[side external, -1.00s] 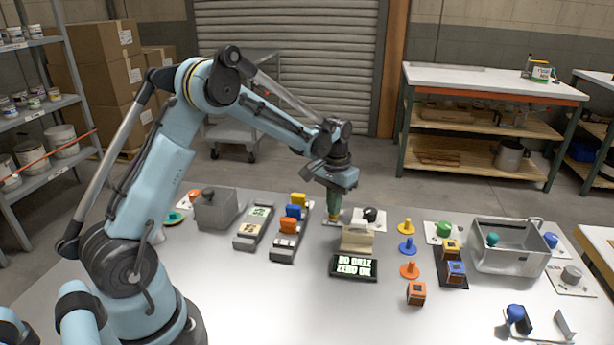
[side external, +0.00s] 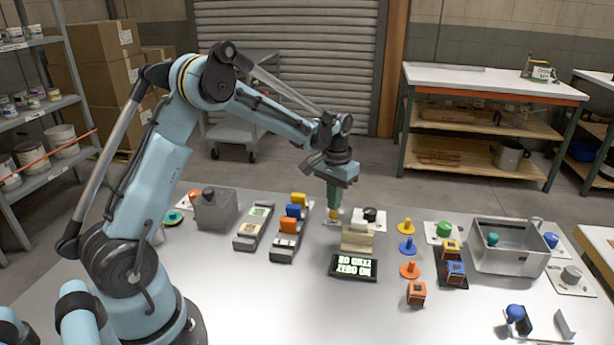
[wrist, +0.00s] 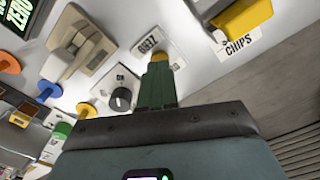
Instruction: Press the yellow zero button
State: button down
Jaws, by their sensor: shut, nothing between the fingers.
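The yellow zero button (side external: 333,213) stands on the table behind the beige device. In the wrist view it shows as a small yellow patch (wrist: 160,57) beside the ZERO label (wrist: 150,43), partly hidden by my fingertips. My gripper (side external: 333,207) has green fingers, closed together and pointing down, directly over the button. Its fingers also show in the wrist view (wrist: 159,68). I cannot tell surely whether the tips touch the button. The black display (side external: 354,267) in front of the beige device (side external: 357,238) shows bright upside-down text.
A black knob (side external: 370,214) on a white plate is close to the right of my gripper. Coloured pegs (side external: 407,246) and a grey open bin (side external: 509,258) are to the right. The front of the table is largely clear.

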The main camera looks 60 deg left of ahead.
aim_at(334, 214)
jog(key=shift+r, duration=0.1)
jog(key=shift+r, duration=1.95)
jog(key=shift+s+d+r, duration=0.15)
jog(key=shift+d+r, duration=0.05)
jog(key=shift+r, duration=0.1)
jog(key=s+d+r+m+t, duration=0.1)
jog(key=s+d+r+t, duration=0.2)
jog(key=s+d+r, duration=0.4)
jog(key=s+d+m+t, duration=0.2)
jog(key=s+d+t, duration=0.2)
jog(key=s, duration=0.5)
jog(key=shift+d+f, duration=0.4)
jog(key=shift+d, duration=0.25)
